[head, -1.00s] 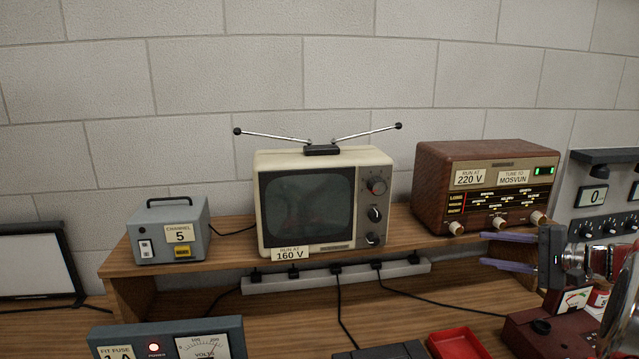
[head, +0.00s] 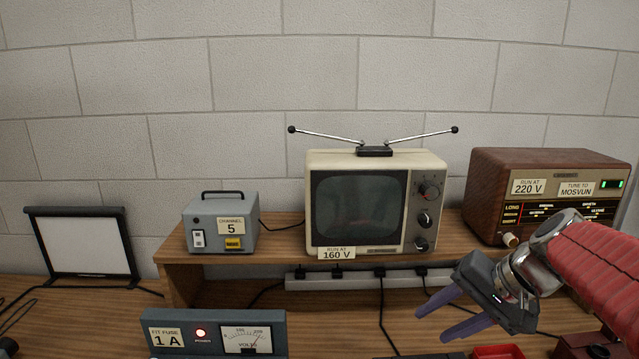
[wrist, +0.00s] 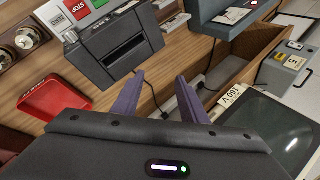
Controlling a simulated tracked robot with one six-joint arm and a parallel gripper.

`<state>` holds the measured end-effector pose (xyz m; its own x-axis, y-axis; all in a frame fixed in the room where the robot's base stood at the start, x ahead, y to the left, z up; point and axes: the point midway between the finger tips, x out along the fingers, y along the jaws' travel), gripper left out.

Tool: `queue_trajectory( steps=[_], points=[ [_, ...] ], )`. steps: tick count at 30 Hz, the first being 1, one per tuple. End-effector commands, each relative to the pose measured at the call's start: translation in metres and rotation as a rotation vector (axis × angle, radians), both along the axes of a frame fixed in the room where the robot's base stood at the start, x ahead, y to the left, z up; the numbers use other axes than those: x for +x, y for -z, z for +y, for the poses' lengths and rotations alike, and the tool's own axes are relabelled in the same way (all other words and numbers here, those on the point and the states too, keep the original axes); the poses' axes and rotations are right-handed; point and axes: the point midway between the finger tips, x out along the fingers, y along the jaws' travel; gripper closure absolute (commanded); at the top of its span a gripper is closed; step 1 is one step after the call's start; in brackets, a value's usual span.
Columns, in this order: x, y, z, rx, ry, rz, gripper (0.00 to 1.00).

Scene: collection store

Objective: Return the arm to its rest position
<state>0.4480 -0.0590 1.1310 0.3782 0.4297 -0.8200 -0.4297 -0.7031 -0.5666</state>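My gripper (head: 432,325) is at the lower right in the head view, at the end of my red-sleeved arm. Its two purple fingers are apart with nothing between them. They point down and left, in front of the shelf and below the television (head: 360,207). My arm covers part of the brown radio (head: 490,190). In the wrist view my gripper (wrist: 160,76) also shows parted fingers over the bench, with a dark slotted device (wrist: 120,45) beyond them. No mark of a rest position shows.
A grey channel box (head: 222,222) stands on the shelf left of the television. A power strip (head: 310,282) with cables runs below. A fuse unit with a voltmeter (head: 183,337) is in front. A red tray (head: 497,352) lies near my gripper; it also shows in the wrist view (wrist: 52,97).

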Motion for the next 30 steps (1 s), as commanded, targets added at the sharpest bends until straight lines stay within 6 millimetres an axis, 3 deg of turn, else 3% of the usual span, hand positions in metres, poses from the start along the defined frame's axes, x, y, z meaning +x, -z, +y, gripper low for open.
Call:
queue_trajectory(
  steps=[4,12,24,30],
  points=[
    [-0.029,0.006,0.023,-0.111,-0.069,-0.004,0.61],
    [-0.078,0.02,0.047,-0.311,-0.185,-0.036,0.61],
    [-0.136,0.04,0.059,-0.59,-0.354,-0.154,0.61],
    [-0.149,0.045,0.059,-0.671,-0.403,-0.203,0.61]
  ],
)
